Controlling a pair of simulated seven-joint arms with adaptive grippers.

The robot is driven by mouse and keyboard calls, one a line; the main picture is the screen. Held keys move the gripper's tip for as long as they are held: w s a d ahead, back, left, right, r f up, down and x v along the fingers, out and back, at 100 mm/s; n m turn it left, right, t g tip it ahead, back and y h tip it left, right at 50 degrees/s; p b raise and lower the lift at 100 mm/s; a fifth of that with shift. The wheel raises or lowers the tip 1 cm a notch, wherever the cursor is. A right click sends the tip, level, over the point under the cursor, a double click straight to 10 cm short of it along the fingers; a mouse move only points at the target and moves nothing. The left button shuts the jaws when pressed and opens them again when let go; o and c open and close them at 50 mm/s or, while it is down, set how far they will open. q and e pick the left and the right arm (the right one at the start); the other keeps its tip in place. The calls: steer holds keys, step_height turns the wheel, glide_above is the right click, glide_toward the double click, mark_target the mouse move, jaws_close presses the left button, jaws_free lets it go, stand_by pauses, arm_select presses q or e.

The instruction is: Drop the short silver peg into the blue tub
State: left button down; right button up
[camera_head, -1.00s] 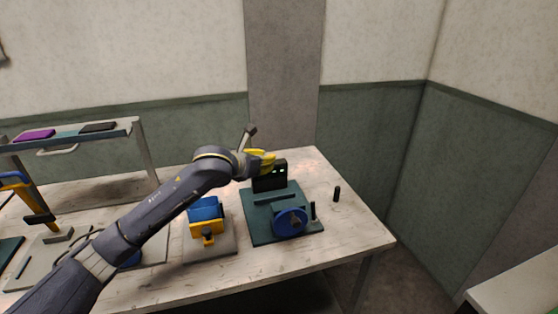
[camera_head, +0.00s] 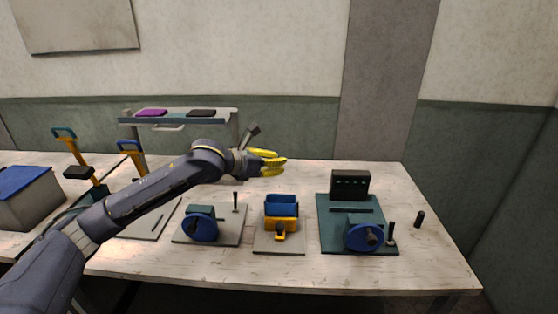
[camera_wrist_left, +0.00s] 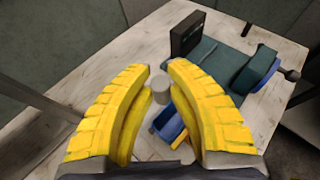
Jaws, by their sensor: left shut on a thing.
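My left gripper (camera_head: 270,163) reaches in from the left with its yellow fingers above the table, behind and above the blue tub (camera_head: 281,205) in the head view. In the left wrist view the fingers (camera_wrist_left: 158,92) are shut on a short silver peg (camera_wrist_left: 158,84), whose grey end shows between the fingertips. The tub sits in a yellow holder on a grey plate. In the wrist view the tub (camera_wrist_left: 168,122) lies beyond the fingers, partly hidden by the right one. The peg cannot be made out in the head view. My right gripper is not in view.
Right of the tub is a green base (camera_head: 335,243) with a blue wheel and a black box (camera_head: 350,185). Left of it is another blue-wheel fixture (camera_head: 201,225). A raised shelf (camera_head: 180,117) stands behind. A dark peg (camera_head: 419,219) stands at the right.

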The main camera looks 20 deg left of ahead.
arm_select(q)
steer(key=shift+f, duration=2.4)
steer(key=c, duration=1.3)
jaws_free()
steer(key=shift+o, duration=0.2)
steer(key=shift+f, duration=0.1)
steer(key=v, duration=1.2)
steer(key=shift+w+a, duration=0.1)
